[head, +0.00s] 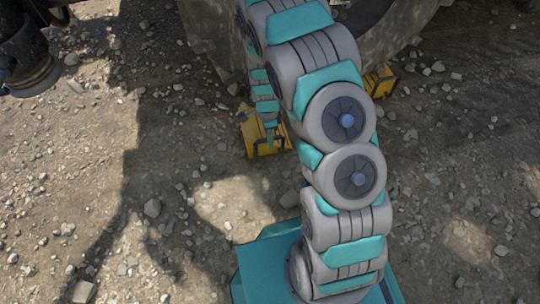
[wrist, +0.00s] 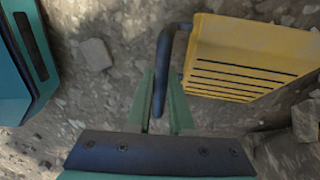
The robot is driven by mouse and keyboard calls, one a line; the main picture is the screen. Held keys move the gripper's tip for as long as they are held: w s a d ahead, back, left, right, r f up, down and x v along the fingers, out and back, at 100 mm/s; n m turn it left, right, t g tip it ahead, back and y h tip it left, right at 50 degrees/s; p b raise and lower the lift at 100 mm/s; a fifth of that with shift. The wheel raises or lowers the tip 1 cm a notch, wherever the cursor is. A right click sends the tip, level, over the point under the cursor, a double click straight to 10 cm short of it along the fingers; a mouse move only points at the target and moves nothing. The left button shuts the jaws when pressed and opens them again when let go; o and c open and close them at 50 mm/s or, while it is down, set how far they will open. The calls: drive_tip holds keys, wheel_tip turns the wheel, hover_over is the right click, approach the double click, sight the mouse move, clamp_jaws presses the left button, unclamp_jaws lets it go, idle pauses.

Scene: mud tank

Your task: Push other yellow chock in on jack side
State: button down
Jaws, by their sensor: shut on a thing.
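A yellow chock (head: 258,138) sits on the gravel left of my arm, its right part hidden by my gripper (head: 271,125). In the wrist view the yellow chock (wrist: 250,55) fills the upper right, its slotted face showing and a dark bent handle (wrist: 165,70) rising from its left. My gripper (wrist: 163,102) is shut on that handle, with one green finger on each side of it. A second yellow chock (head: 380,80) stands by the wheel (head: 205,35), partly hidden behind my arm.
Loose stones lie all over the ground, with a larger one (wrist: 95,54) left of the handle. A dark cylindrical part (head: 30,72) hangs at the upper left. Open gravel lies left and right of my arm.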

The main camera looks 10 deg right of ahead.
drive_tip(key=shift+w, duration=2.9)
drive_tip(key=shift+w, duration=0.5)
drive_tip(key=w+b, duration=0.2)
drive_tip(key=w, duration=0.7)
drive_tip(key=shift+w+f, duration=0.15)
drive_tip(key=shift+w, duration=0.75)
drive_tip(key=shift+d, duration=0.1)
